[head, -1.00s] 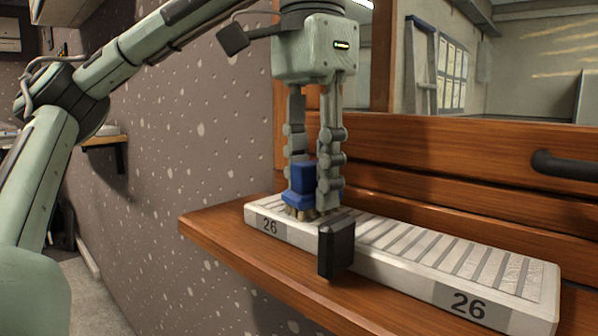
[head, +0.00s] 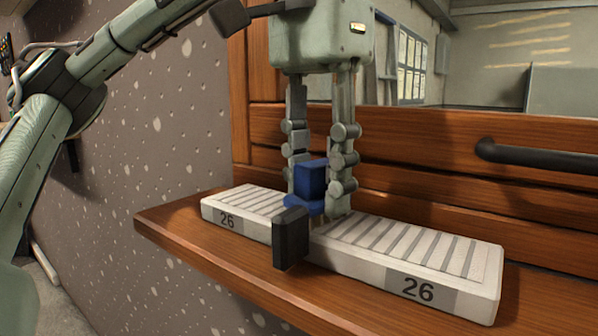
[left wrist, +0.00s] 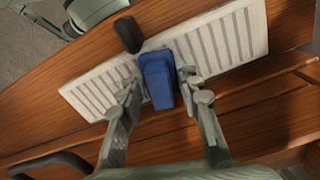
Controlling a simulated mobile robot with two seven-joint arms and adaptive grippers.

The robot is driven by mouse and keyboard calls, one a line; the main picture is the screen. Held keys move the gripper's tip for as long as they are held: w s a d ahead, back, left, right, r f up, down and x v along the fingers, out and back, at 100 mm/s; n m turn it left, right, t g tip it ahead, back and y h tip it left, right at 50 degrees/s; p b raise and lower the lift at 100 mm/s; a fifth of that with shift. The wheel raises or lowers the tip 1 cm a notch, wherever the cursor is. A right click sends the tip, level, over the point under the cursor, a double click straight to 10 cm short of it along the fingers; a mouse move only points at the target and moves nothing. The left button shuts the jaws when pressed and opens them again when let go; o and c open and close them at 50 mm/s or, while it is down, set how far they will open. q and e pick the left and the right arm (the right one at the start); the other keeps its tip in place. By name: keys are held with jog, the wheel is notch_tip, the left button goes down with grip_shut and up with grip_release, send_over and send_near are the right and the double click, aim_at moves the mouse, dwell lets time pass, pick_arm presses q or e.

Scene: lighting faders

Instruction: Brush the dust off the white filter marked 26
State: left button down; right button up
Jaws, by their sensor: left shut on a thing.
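The white filter (head: 345,262), a long slatted bar with "26" on a grey patch near each end of its front side, lies on the wooden shelf. It also shows in the left wrist view (left wrist: 222,40). My left gripper (head: 319,200) points down over the middle of the filter, shut on a blue brush (head: 311,182). The brush shows between the fingers in the left wrist view (left wrist: 158,82). Its bristles are hidden, so I cannot tell whether they touch the slats. I cannot make out dust on the slats. My right gripper is not in view.
A wooden back panel with a dark handle (head: 530,155) rises behind; a speckled wall (head: 150,130) stands left.

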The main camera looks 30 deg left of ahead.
pick_arm(q)
jog(key=shift+s+d, duration=0.15)
jog(key=shift+d, duration=3.85)
jog(key=shift+r, duration=2.95)
jog(key=shift+r, duration=1.5)
